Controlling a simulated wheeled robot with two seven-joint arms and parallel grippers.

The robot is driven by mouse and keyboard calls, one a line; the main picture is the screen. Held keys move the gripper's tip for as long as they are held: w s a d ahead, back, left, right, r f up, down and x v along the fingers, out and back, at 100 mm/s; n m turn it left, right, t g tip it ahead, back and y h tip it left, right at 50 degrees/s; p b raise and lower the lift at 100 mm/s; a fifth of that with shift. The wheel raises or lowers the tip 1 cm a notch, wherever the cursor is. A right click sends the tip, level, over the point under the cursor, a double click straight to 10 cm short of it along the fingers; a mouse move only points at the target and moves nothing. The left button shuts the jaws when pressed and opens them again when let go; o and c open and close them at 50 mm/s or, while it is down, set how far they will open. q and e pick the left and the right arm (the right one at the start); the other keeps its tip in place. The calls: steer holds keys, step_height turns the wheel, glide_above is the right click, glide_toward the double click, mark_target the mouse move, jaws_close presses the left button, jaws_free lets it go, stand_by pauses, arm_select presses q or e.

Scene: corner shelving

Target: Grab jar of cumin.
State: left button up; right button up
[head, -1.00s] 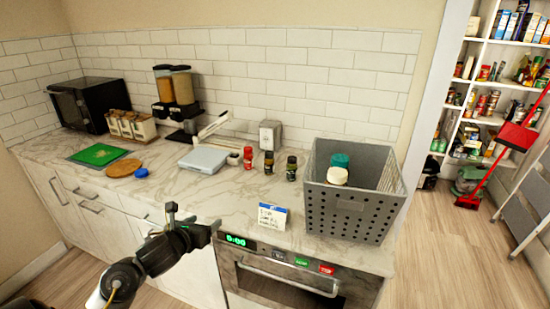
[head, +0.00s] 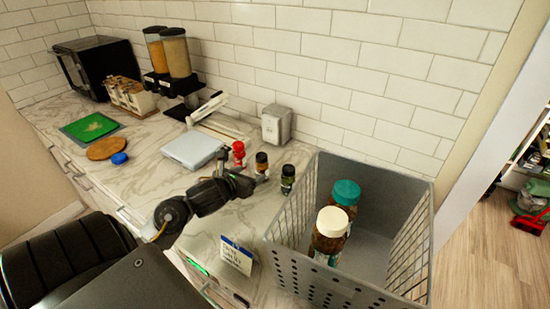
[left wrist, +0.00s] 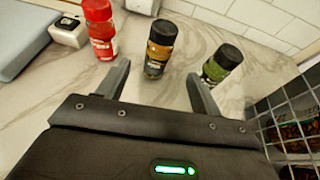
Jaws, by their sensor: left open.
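Three spice jars stand upright in a row on the marble counter. One is red with a red cap (head: 238,153), one is brown-orange with a black cap (head: 261,165), and one is green with a black cap (head: 287,179). The labels are too small to read; the brown-orange one looks most like cumin. My left gripper (head: 247,180) is open and empty, just in front of the row. In the left wrist view the brown-orange jar (left wrist: 159,48) stands ahead between its fingertips (left wrist: 157,75), with the red and green jars outside them. My right gripper is not in view.
A grey basket (head: 400,245) holding two large jars (head: 330,230) stands close on the right. A small sign card (head: 236,254) is on the counter in front. A flat scale (head: 192,149) lies to the left, and a metal dispenser (head: 276,124) stands behind.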

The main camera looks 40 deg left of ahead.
mark_target(259, 167)
arm_select(q)
steer(key=shift+r, duration=0.1)
steer(key=shift+w, duration=0.2)
steer(key=x, duration=0.5)
steer(key=shift+w+a, duration=0.1)
steer(key=shift+w, duration=0.2)
steer(key=shift+w+a+p, duration=0.1)
steer(key=shift+w+p, duration=0.15)
steer(key=shift+p, duration=0.15)
steer(key=p+x, duration=0.1)
steer(key=x, duration=0.2)
steer(key=shift+w+a, duration=0.15)
steer(key=shift+w, duration=0.15)
steer(key=shift+w+a+f, duration=0.15)
steer(key=shift+w+f, duration=0.3)
steer(key=shift+w, duration=0.05)
steer(key=shift+s, duration=0.1)
steer(key=c, duration=1.1)
